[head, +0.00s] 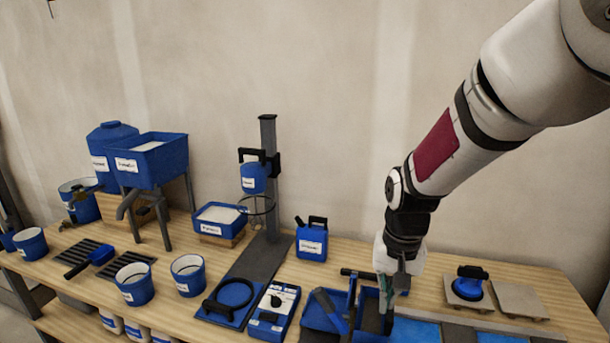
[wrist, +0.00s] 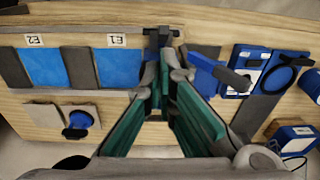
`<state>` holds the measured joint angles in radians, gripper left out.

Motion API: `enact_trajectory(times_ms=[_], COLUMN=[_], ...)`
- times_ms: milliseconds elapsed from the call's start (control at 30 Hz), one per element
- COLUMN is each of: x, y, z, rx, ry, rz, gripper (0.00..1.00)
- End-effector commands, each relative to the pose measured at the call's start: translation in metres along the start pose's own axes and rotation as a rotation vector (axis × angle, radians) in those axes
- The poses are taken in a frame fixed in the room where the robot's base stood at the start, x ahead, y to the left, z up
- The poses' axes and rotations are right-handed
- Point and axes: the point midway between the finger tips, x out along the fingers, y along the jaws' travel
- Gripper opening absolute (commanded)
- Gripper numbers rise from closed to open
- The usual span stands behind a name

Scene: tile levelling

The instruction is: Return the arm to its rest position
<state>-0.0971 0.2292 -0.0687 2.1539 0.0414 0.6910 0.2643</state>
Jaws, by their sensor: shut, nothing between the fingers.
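My arm (head: 520,75) comes in from the upper right of the head view and bends down toward the workbench. A black-headed tool (head: 362,275) shows right behind the fingers. I cannot tell whether the fingertips touch the tray or a tool.
Right of the gripper are a blue suction cup (head: 470,288) on a tile and a bare tile (head: 508,298). Blue panels E1 (wrist: 116,67) and E2 (wrist: 44,67) lie nearby. Left stand a blue jug (head: 312,240), a mixer stand (head: 268,180) and several buckets. The wall behind is bare.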

Motion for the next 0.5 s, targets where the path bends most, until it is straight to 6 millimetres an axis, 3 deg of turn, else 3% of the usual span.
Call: enact_trajectory(times_ms=[33,200,500], x=[-0.025,-0.083,-0.156], y=[0.004,0.018,0.046], z=[0.01,0.047,0.125], rx=[-0.012,-0.068,-0.165], ry=[0.024,0.08,0.187], rz=[-0.01,-0.03,-0.042], gripper=[0.0,0.0,0.0])
